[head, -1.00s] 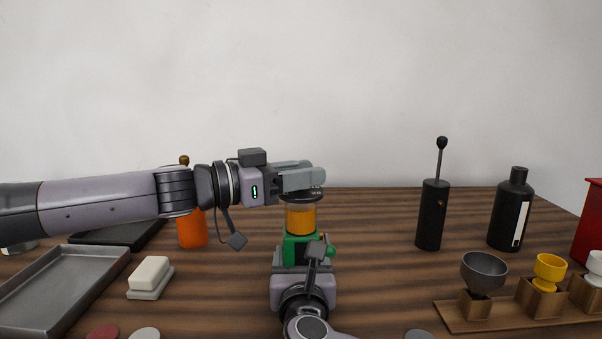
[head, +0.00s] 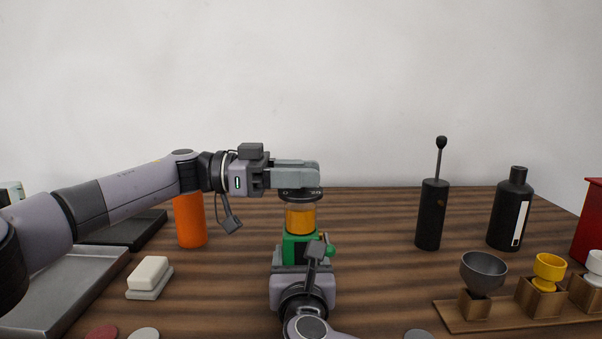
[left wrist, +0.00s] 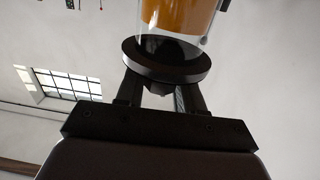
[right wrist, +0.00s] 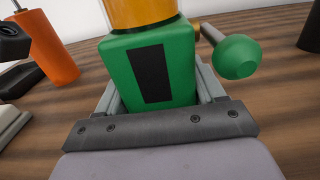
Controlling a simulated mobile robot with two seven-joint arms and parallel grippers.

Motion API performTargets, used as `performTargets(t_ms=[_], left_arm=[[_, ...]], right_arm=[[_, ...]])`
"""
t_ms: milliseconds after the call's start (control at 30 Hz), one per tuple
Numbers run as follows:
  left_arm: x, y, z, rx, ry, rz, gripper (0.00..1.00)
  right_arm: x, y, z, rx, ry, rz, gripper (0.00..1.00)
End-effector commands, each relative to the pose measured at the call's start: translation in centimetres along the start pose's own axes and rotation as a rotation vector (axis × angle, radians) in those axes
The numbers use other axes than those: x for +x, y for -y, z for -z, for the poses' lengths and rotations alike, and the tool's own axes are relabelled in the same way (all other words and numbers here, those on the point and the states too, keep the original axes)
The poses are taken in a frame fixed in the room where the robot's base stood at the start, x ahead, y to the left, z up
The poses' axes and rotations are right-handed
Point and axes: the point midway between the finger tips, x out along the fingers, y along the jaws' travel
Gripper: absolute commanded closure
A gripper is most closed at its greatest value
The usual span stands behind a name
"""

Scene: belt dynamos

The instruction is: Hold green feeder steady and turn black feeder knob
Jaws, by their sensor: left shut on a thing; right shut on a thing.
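The green feeder (head: 291,247) stands upright on the table, with a clear section of orange contents (head: 300,218) above its green body. My right gripper (right wrist: 158,100) is shut on the green body (right wrist: 180,55), one finger on each side. A green ball-ended handle (right wrist: 237,57) sticks out beside it. My left gripper (head: 312,180) is level at the top of the feeder, shut on its black knob (left wrist: 165,62). The left wrist view shows the knob's wide black disc, with the fingers around the narrower part. The fingertips are partly hidden in the head view.
An orange bottle (head: 190,222) and a white block on a grey base (head: 150,272) stand left, near a metal tray (head: 85,275). A black cylinder with a stick (head: 432,215), a black bottle (head: 511,210) and a wooden rack with cups (head: 500,317) stand right.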

Motion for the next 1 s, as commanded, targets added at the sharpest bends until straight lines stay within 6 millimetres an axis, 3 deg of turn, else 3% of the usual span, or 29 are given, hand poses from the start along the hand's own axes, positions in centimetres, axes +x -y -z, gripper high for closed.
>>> performTargets(t_ms=[567,600,633,1000], left_arm=[[-0.09,0.03,0.29,-0.001,-0.005,-0.013,0.93],[-0.09,0.03,0.28,-0.001,-0.005,-0.014,0.53],[-0.09,0.02,0.27,-0.001,-0.005,-0.014,0.43],[-0.57,0.05,0.04,-0.003,-0.002,-0.013,0.43]], right_arm=[[-0.17,-0.26,0.51,-0.005,-0.010,-0.007,0.94],[-0.17,-0.26,0.51,-0.004,-0.010,-0.007,0.94],[-0.18,-0.27,0.51,-0.004,-0.010,-0.007,0.94],[-0.16,-0.23,0.51,-0.002,-0.011,-0.006,0.94]])
